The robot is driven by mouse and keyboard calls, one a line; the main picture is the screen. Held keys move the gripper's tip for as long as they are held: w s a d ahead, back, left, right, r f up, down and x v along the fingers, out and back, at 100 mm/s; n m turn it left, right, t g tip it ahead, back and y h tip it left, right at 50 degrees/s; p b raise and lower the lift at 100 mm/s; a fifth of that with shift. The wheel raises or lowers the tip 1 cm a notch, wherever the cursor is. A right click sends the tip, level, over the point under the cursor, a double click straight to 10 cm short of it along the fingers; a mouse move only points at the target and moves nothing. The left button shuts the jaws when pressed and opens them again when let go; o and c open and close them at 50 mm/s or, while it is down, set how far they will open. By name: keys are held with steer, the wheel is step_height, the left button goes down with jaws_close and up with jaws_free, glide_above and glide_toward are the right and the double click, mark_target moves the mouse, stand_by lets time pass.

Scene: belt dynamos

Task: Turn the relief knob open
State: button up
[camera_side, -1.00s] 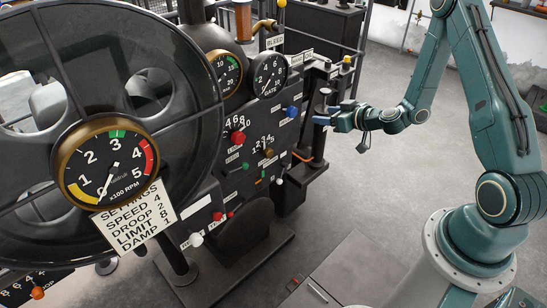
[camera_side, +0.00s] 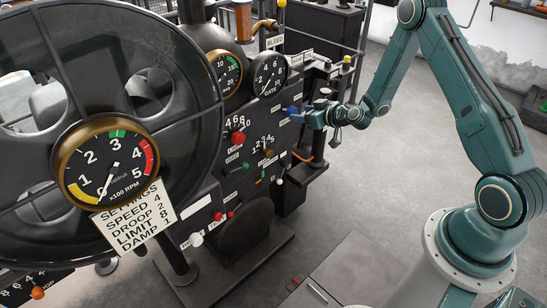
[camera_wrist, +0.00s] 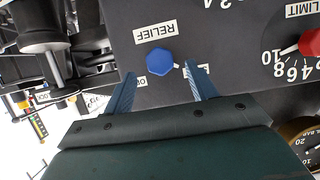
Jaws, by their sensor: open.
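The relief knob is a blue, roughly hexagonal knob (camera_wrist: 160,61) on the dark panel, beside a white label reading RELIEF (camera_wrist: 156,32) that appears upside down in the wrist view. In the side view the blue knob (camera_side: 292,111) is at the panel's right edge. My gripper (camera_wrist: 164,83) is open, with its two blue fingers apart. In the wrist view the knob lies between and just beyond the fingertips, and nothing is held. In the side view my gripper (camera_side: 304,115) is close to the knob; whether it touches cannot be told.
A red knob (camera_wrist: 310,42) with a LIMIT dial is at the wrist view's right. Gauges (camera_side: 270,74) sit above the panel. A large black wheel (camera_side: 150,70) with an RPM gauge (camera_side: 108,170) fills the left. Open floor (camera_side: 370,190) lies right of the panel.

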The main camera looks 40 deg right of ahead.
mark_target(294, 112)
steer(key=shift+x, duration=2.1)
steer(key=shift+c, duration=0.3)
steer(key=c, duration=0.9)
